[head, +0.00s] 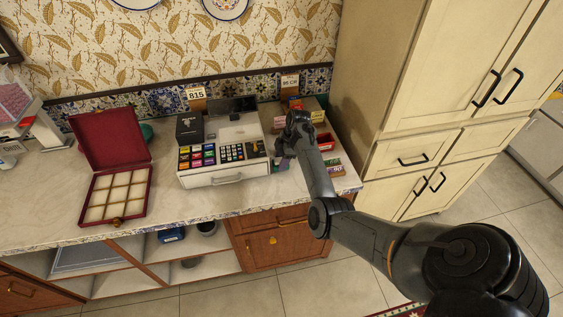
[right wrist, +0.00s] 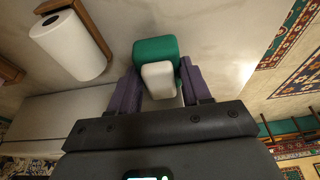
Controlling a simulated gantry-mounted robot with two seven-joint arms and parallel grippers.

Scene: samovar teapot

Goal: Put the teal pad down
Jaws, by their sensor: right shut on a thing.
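The teal pad (right wrist: 157,48) shows in the right wrist view as a rounded teal block with a pale block (right wrist: 158,80) against it. My right gripper (right wrist: 158,88) has purple fingers, one on each side of the pale block, and is shut on the pad. In the head view my right gripper (head: 282,157) is over the counter just right of the cash register. A bit of teal shows below its fingers; the arm hides much of this spot. Whether the pad touches the counter cannot be told. My left gripper is not in view.
The white cash register (head: 226,178) stands close to the left of my right gripper. Small boxes and a red tray (head: 325,141) lie to its right. An open red compartment box (head: 115,190) is farther left. The counter (head: 165,200) is bare between box and register.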

